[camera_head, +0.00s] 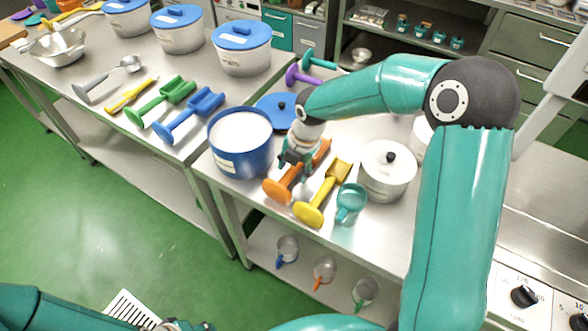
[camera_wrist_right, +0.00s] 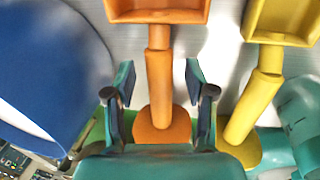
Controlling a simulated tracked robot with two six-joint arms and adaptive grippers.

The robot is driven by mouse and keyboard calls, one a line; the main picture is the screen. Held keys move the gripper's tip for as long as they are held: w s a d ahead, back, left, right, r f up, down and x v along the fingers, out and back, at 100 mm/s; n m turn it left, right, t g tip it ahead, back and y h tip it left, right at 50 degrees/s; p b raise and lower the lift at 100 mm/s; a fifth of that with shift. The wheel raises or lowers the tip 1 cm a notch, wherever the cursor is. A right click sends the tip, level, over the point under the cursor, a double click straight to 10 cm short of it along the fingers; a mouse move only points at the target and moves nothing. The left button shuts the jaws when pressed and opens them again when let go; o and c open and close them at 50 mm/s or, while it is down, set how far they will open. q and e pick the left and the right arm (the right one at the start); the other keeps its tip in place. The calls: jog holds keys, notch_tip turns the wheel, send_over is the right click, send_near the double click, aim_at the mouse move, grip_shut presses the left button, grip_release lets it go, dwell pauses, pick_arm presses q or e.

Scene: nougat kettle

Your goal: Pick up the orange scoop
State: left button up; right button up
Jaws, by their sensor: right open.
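The orange scoop (camera_head: 286,183) lies on the steel table between the blue pot and the yellow scoop. In the right wrist view its orange handle (camera_wrist_right: 159,85) runs down the middle to a round end knob, with the scoop's bowl at the top. My right gripper (camera_head: 297,165) is over the scoop in the head view. In the wrist view the right gripper (camera_wrist_right: 160,95) is open, one finger on each side of the handle, with visible gaps. I cannot tell its exact height above the table. My left gripper is not clearly in view; only part of my left arm shows.
A blue pot (camera_head: 238,160) stands close on the left. A lidded white pot (camera_head: 388,170) stands further right. A blue lid (camera_head: 275,108) lies behind.

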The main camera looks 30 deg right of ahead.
jog(key=shift+w+f, duration=0.1)
jog(key=shift+f, duration=0.35)
jog(key=shift+c, duration=0.4)
grip_shut()
jog(key=shift+r, duration=0.2)
notch_tip(320, 180, up, 25)
jog(key=p, duration=0.4)
jog(key=shift+f, duration=0.15)
